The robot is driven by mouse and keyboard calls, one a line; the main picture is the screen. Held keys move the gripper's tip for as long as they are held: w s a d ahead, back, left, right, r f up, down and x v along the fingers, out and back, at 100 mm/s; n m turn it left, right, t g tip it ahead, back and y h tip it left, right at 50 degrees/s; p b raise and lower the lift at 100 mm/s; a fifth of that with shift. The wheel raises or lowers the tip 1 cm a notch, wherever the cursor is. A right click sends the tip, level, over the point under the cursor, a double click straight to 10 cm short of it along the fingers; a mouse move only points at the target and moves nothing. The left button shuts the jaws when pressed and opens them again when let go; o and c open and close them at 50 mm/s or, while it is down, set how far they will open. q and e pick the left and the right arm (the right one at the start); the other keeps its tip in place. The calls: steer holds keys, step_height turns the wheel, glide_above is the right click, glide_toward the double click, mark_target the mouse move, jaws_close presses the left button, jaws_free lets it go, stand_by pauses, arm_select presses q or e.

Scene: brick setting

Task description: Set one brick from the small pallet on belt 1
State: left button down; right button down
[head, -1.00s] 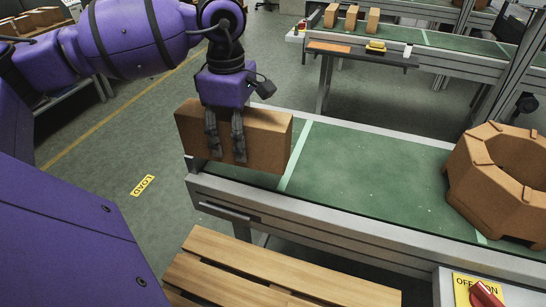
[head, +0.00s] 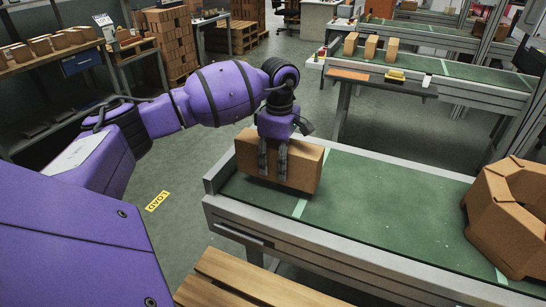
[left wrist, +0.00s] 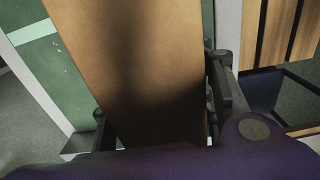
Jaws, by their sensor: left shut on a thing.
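My left gripper (head: 272,160) is shut on a tan-brown brick (head: 306,166), with two dark fingers over its near face in the head view. The brick stands on its long edge over the left end of a green conveyor belt (head: 390,205), near a pale cross stripe. Whether its underside touches the belt is hard to tell. In the left wrist view the brick (left wrist: 130,60) fills the middle between the fingers, with the belt (left wrist: 60,75) to its left. A slatted wooden pallet (head: 265,288) shows bare slats at the bottom of the head view. My right gripper is out of sight.
A large brown ring-shaped block (head: 500,220) sits at the belt's right. The belt between it and the brick is clear. A second belt (head: 475,77) behind carries several small bricks. A shelf (head: 50,60) with bricks stands at far left. A yellow LOAD label (head: 157,201) marks the floor.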

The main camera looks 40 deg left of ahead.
arm_select(q)
steer(key=shift+w+f, duration=0.35)
steer(key=shift+w, duration=0.15)
steer(key=shift+a+f, duration=0.1)
steer(key=shift+f, duration=1.45)
steer(key=shift+f, duration=0.2)
steer(key=c, duration=0.8)
jaws_free()
step_height(320, 180, up, 12)
steer(key=shift+r, duration=0.1)
